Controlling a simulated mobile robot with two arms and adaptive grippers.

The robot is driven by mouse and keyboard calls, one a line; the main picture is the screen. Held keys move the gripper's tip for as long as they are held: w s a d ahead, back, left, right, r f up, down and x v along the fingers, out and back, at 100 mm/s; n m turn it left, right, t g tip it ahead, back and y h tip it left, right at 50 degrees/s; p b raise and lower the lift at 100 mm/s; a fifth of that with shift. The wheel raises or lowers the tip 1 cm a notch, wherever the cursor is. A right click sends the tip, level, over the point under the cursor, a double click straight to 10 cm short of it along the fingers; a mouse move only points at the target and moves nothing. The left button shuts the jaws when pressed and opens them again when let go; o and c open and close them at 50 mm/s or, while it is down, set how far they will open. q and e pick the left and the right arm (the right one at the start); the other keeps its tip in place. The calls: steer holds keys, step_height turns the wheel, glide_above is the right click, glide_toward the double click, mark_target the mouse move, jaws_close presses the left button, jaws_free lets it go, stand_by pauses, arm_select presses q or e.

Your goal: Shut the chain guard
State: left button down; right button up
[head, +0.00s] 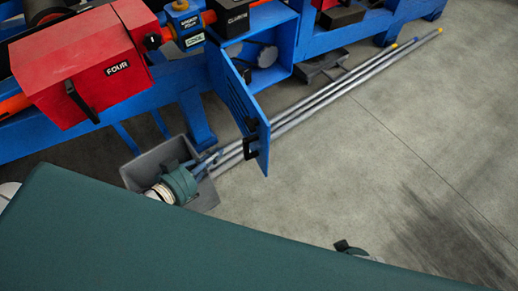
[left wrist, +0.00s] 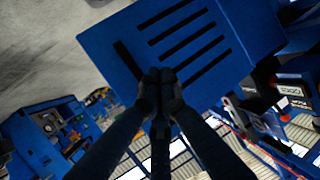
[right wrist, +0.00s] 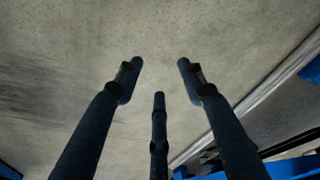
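The chain guard is a blue box (head: 286,40) with a blue slotted door (head: 226,88) that stands open, swung out toward me. A black handle (head: 250,147) and a small black latch are on the door. The slotted door fills the upper part of the left wrist view (left wrist: 225,35). My left gripper (left wrist: 160,76) has its fingers drawn together in front of the door face; whether they touch it I cannot tell. In the head view its fingers (head: 212,160) are left of the door's lower end. My right gripper (right wrist: 159,63) is open and empty above the floor.
A red housing marked FOUR (head: 90,65) stands left of the guard on a blue frame. A grey bin (head: 140,168) sits on the floor by my left arm. Long grey bars (head: 345,80) lie behind the door. The floor (head: 400,150) at right is clear.

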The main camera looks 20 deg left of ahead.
arm_select(q)
steer(key=s+d+r+m+g+h, duration=0.2)
steer(key=s+r+m+h, duration=0.3)
steer(key=s+h, duration=0.3)
arm_select(e)
steer(key=s+f, duration=0.4)
steer(key=f, duration=0.5)
arm_select(q)
steer(key=r+b+x, duration=0.1)
steer(key=b+x, duration=0.1)
steer(key=x, duration=1.2)
steer(key=shift+w+r+h, duration=0.25)
steer(key=shift+w+h, duration=0.15)
steer(key=shift+w, duration=0.05)
arm_select(e)
steer(key=w+r, duration=0.2)
steer(key=r, duration=0.1)
steer(key=shift+w+d+r, duration=0.15)
steer(key=shift+w+r, duration=0.05)
steer(key=shift+r, duration=0.05)
arm_select(q)
steer(key=shift+t, duration=0.3)
